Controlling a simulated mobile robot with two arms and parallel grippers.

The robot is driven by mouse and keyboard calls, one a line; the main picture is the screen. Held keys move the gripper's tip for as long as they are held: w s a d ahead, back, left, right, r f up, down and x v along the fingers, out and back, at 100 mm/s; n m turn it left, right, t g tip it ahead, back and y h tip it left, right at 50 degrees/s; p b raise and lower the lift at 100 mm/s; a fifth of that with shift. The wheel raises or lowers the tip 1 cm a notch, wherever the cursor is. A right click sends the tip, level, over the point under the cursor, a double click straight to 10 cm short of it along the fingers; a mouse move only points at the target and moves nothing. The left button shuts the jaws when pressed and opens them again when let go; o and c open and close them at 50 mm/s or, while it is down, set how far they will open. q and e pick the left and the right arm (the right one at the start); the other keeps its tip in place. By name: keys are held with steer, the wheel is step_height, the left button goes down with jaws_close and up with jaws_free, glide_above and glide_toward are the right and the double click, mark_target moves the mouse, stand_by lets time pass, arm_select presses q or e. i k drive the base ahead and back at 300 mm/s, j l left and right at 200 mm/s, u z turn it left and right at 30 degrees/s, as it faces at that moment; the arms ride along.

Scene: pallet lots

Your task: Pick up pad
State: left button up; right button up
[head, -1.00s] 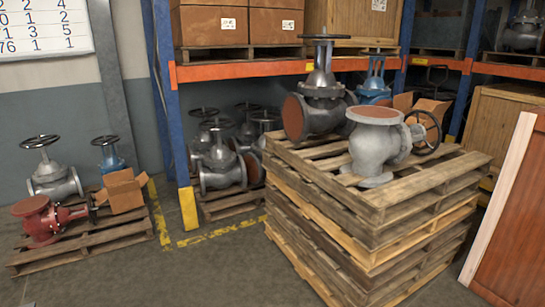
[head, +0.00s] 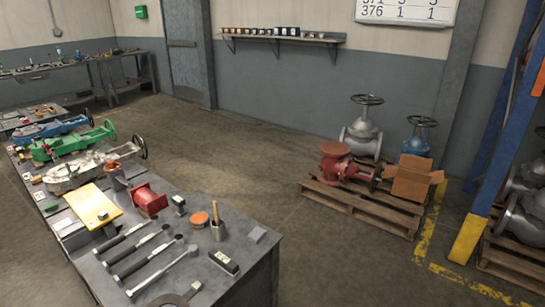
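No item is clearly marked as the pad. A small flat grey square (head: 256,234) near the right corner of the grey workbench (head: 240,285) looks like a pad. A pale flat block (head: 67,226) lies beside the yellow plate (head: 94,206) and might also be one. Neither of my grippers shows in the head view.
The bench also holds several hand tools, an orange round tin (head: 200,219), a cup with a brush (head: 218,231), a black box (head: 223,262), a red part (head: 149,200) and several valves. A pallet (head: 368,207) with valves and a carton (head: 411,181) stands right. Open floor lies between.

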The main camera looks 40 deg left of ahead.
mark_target(255, 236)
steer(key=i+u, duration=0.2)
steer(key=u, duration=0.25)
steer(key=i+l+u, duration=0.15)
steer(key=u, duration=0.25)
steer(key=i+l+u, duration=0.2)
steer(key=u, duration=0.25)
steer(key=i+l+u, duration=0.2)
steer(key=u, duration=0.25)
steer(key=l+u, duration=0.4)
steer(key=i+l+u, duration=0.15)
steer(key=u, duration=0.3)
steer(key=l, duration=0.1)
